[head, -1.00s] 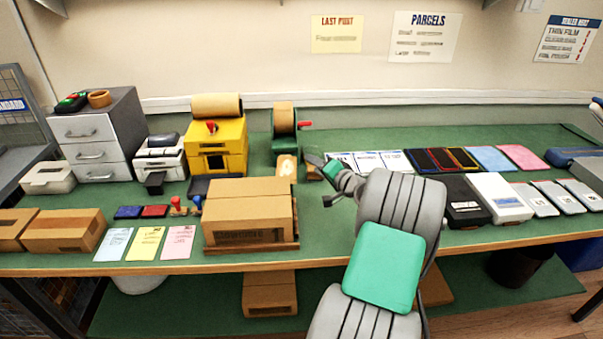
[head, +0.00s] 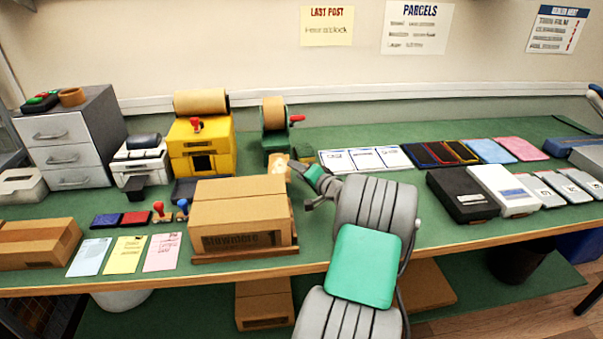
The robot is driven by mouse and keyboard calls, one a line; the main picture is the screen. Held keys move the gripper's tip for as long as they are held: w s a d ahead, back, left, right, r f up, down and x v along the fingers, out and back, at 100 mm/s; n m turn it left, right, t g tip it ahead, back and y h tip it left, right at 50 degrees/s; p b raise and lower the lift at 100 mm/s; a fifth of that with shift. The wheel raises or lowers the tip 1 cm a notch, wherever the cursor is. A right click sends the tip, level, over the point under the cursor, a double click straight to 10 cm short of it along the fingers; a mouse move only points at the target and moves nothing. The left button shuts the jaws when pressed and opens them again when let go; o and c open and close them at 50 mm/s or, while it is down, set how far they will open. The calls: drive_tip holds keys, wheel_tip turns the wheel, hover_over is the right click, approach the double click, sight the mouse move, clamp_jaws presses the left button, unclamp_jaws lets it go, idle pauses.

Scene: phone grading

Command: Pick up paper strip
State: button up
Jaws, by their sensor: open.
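A pale tan piece that looks like the paper strip (head: 281,167) is at the front of the green tape dispenser (head: 275,143), which carries a brown roll. It sits just behind the large cardboard box, whose top edge comes close to its lower end. My gripper (head: 297,169) is immediately right of the strip, with its dark fingers pointing left toward it. The fingers are open; they are small and seen from behind, so I cannot tell whether they touch the strip or stand around it.
The cardboard box (head: 240,218) stands on a brown board in front of the dispenser. A yellow machine (head: 201,150) stands to the left. White cards (head: 366,157) and a row of phones and pouches lie to the right. Green bench top is free around my wrist.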

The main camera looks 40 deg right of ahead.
sight(279, 168)
drive_tip(key=x, duration=0.6)
drive_tip(key=shift+a, duration=0.1)
clamp_jaws()
idle(0.3)
unclamp_jaws()
